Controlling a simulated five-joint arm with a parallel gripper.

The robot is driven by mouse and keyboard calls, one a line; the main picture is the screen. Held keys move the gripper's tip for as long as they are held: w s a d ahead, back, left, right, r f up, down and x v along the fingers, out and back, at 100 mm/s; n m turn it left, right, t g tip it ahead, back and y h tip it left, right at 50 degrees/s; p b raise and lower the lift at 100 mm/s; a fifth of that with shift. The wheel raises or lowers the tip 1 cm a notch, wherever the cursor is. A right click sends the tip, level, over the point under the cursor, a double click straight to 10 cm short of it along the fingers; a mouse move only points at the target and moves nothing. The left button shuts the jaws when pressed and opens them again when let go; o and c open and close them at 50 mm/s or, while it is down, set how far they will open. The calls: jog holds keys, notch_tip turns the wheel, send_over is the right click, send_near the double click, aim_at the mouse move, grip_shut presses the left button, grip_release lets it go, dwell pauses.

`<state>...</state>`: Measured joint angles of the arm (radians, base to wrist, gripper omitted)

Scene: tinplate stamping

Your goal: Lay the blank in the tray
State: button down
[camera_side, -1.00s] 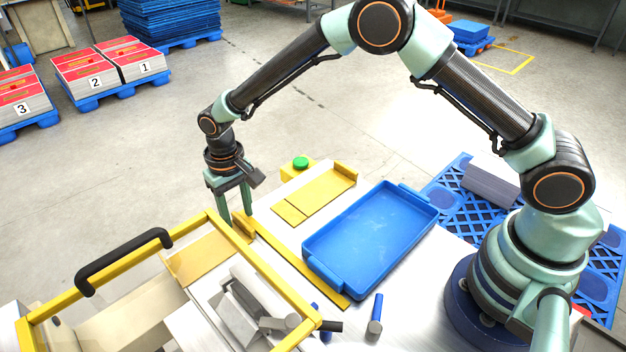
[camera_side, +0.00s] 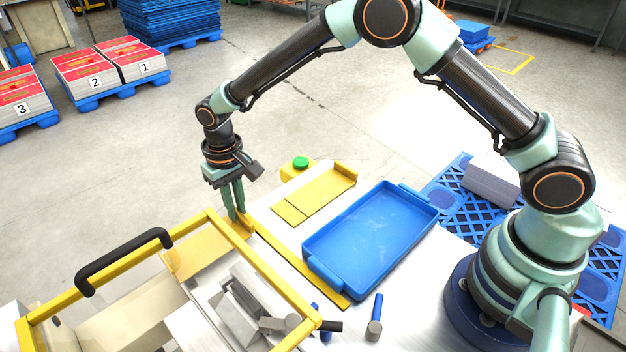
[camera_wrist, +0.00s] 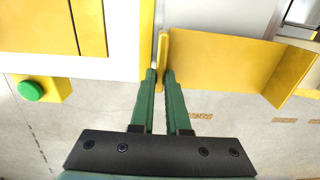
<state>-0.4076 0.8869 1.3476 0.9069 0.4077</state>
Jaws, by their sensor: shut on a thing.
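My gripper (camera_side: 236,217) points down at the far end of the long yellow strip. Its green fingers (camera_wrist: 161,74) are shut on a narrow yellow piece (camera_wrist: 163,46), which stands beside the strip in the wrist view. The blue tray (camera_side: 365,240) lies on the white table to the right, apart from my gripper, and looks empty. I cannot tell for sure which flat piece is the blank. A flat yellow plate (camera_side: 202,250) lies behind the guard bar; it also shows right of the fingers in the wrist view (camera_wrist: 215,65).
A yellow guard frame (camera_side: 130,253) with a black handle (camera_side: 120,255) stands at the lower left. A yellow two-part plate (camera_side: 318,195) and a green button (camera_side: 300,162) are near the table's far edge.

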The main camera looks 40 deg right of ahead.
notch_tip(320, 180, up, 23)
jog(key=s+d+r, duration=0.3)
jog(key=d, duration=0.9)
jog(key=s+d+f, duration=0.3)
jog(key=s+d, duration=1.2)
jog(key=s, duration=0.2)
notch_tip(320, 180, down, 16)
jog(key=shift+d, duration=0.1)
